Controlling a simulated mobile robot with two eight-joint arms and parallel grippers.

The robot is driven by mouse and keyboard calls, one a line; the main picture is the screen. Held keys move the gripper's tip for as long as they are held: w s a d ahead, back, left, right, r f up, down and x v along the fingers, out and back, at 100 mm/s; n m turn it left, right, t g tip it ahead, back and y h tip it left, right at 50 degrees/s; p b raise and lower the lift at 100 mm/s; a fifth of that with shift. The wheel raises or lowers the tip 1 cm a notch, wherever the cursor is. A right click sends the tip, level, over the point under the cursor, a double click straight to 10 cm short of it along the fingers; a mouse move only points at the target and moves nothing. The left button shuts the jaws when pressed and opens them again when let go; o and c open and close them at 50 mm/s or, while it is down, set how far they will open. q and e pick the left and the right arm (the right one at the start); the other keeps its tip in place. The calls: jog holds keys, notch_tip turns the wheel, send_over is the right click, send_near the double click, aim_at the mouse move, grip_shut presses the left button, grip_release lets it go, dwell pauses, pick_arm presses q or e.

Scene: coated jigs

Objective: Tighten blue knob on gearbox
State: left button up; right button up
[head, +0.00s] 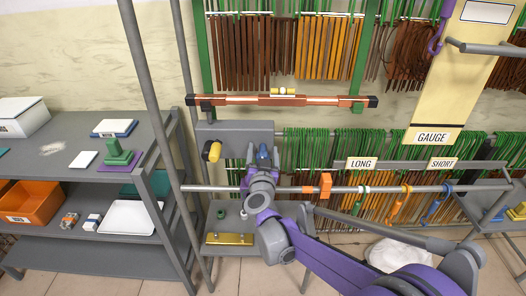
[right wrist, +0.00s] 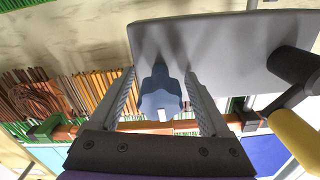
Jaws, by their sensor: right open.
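The gearbox (head: 225,132) is a grey box mounted on the rack frame, left of centre in the head view. Its grey underside or face (right wrist: 225,50) fills the upper right of the right wrist view. The blue knob (right wrist: 160,95) is lobed, with a white mark on its rim, and sticks out from the gearbox. My right gripper (right wrist: 160,80) is open, with one finger on each side of the knob. Small gaps seem to remain between fingers and knob. In the head view the knob (head: 263,153) shows between the fingers of my right gripper (head: 262,158). My left gripper is out of view.
A yellow-handled crank (head: 212,151) is on the gearbox, left of the knob; its yellow grip (right wrist: 295,138) shows at right in the wrist view. A grey rail (head: 340,190) with an orange clamp (head: 325,185) runs beneath. A grey shelf (head: 85,135) stands at left.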

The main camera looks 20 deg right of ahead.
grip_shut()
dwell(0.3)
jog(key=shift+m, duration=0.3)
jog(key=m+b, duration=0.1)
jog(key=m, duration=0.2)
jog(key=shift+f, duration=0.1)
jog(key=m, duration=0.4)
jog(key=shift+d+m+b, duration=0.1)
jog(key=shift+m+b, duration=0.25)
jog(key=shift+m, duration=0.05)
jog(key=m, duration=0.5)
jog(key=shift+m, duration=0.3)
jog(key=m, duration=0.4)
jog(key=shift+f+m, duration=0.15)
jog(key=shift+m, duration=0.15)
